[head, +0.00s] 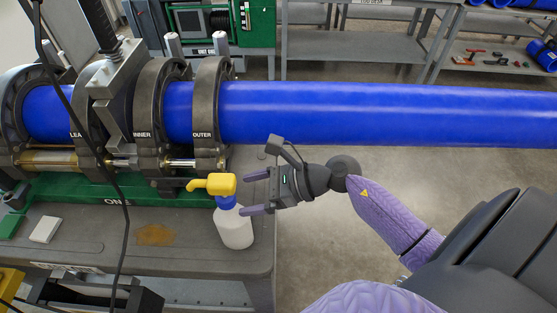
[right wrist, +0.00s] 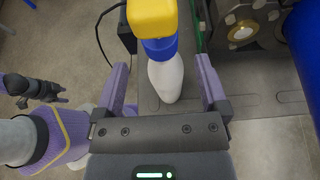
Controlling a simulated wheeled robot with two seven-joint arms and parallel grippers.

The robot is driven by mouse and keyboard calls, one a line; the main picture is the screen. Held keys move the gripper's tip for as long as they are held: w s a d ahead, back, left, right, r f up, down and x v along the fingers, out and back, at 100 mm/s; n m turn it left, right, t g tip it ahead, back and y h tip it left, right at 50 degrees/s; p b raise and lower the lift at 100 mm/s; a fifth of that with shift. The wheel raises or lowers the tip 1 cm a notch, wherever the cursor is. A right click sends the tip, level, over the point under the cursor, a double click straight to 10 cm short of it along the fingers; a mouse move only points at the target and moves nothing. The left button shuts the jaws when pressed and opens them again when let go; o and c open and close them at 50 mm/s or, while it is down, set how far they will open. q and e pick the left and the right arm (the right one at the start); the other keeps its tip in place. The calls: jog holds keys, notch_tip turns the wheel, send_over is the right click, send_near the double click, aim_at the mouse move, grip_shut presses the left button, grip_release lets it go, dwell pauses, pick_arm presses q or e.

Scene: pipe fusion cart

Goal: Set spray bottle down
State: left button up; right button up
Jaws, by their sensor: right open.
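The spray bottle (head: 234,228) has a white body, a blue collar and a yellow spray head. It stands upright on the grey cart top (head: 185,265), near its right edge. My right gripper (head: 257,193) comes from the right with its fingers open, level with the bottle's upper part. In the right wrist view the bottle (right wrist: 165,80) shows between the two spread fingers (right wrist: 165,88), with gaps on both sides. My left gripper (right wrist: 50,99) shows small at the left of the right wrist view; I cannot tell its jaw state.
A long blue pipe (head: 380,113) runs through the dark clamp rings (head: 212,120) behind the bottle. A black cable (head: 95,180) hangs at the left. A white block (head: 45,229) and a brown stain lie on the cart top. Grey shelves (head: 340,45) stand at the back.

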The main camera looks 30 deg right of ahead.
jog(key=v, duration=0.6)
jog(key=s+d+f+m+t+h, duration=0.1)
jog(key=s+d+f+m+h, duration=0.15)
jog(key=f+m, duration=0.7)
jog(key=s+d+f+m+t+h, duration=0.1)
jog(key=f+m+h, duration=0.3)
jog(key=f+m, duration=0.55)
jog(key=s+d+f+m+t+h, duration=0.15)
jog(key=f+m+h, duration=0.35)
jog(key=m, duration=0.9)
jog(key=s+a+f+m+g, duration=0.3)
jog(key=s+f+m+g, duration=0.2)
jog(key=s, duration=0.6)
jog(key=s+a+f+m+g, duration=0.3)
jog(key=s+f+m+g, duration=0.2)
jog(key=s, duration=0.6)
notch_tip(320, 180, down, 3)
jog(key=shift+a+r+m, duration=0.25)
jog(key=shift+m, duration=0.55)
jog(key=shift+d, duration=0.1)
